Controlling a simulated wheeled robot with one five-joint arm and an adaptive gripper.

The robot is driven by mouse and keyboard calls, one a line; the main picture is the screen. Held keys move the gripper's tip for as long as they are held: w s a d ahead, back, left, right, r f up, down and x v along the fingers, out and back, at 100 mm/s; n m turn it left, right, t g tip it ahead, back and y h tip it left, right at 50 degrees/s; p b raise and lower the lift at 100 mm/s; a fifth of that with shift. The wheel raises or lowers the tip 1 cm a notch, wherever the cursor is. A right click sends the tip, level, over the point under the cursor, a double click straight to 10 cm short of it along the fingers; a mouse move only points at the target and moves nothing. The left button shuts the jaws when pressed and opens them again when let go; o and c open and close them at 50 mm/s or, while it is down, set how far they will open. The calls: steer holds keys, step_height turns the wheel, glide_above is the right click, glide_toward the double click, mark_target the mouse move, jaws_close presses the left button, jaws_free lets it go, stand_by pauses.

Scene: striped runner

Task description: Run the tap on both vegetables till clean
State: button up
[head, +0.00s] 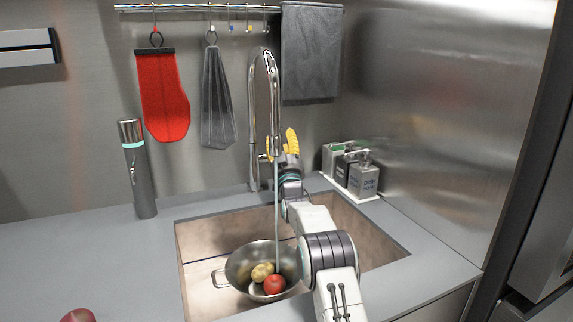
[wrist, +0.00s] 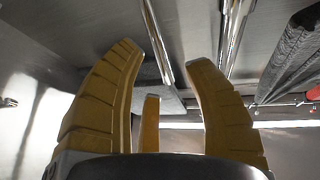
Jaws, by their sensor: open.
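The tall chrome tap (head: 257,95) stands behind the sink (head: 205,235). A thin pale stream of water (head: 277,215) falls from its spout into a metal colander (head: 240,272) in the sink. The colander holds a yellowish potato (head: 262,271) and a red tomato (head: 275,284), which lie close together near the stream. My gripper (head: 291,143), with yellow fingers, is raised beside the tap, just right of its spout. In the wrist view my gripper (wrist: 166,62) is open with nothing held, and chrome tubing (wrist: 155,40) shows beyond the fingers. Whether it touches the tap I cannot tell.
Soap dispensers (head: 363,178) stand on a tray right of the sink. A dark flask (head: 140,175) stands left of it. A red mitt (head: 163,97) and a grey towel (head: 311,55) hang from the rail. A reddish round thing (head: 78,315) lies front left. The left counter is mostly clear.

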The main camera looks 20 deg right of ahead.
steer(key=v, duration=0.8)
steer(key=shift+s+f, duration=0.15)
steer(key=shift+s, duration=0.15)
stand_by(0.4)
steer(key=shift+g, duration=0.7)
steer(key=shift+a+r+p+x, duration=0.1)
steer(key=shift+r+p+x, duration=0.1)
steer(key=shift+x, duration=2.65)
steer(key=shift+a+r+p+x, duration=0.1)
steer(key=shift+a+p+x, duration=0.05)
steer(key=shift+x, duration=2.75)
steer(key=shift+c, duration=0.2)
jaws_close()
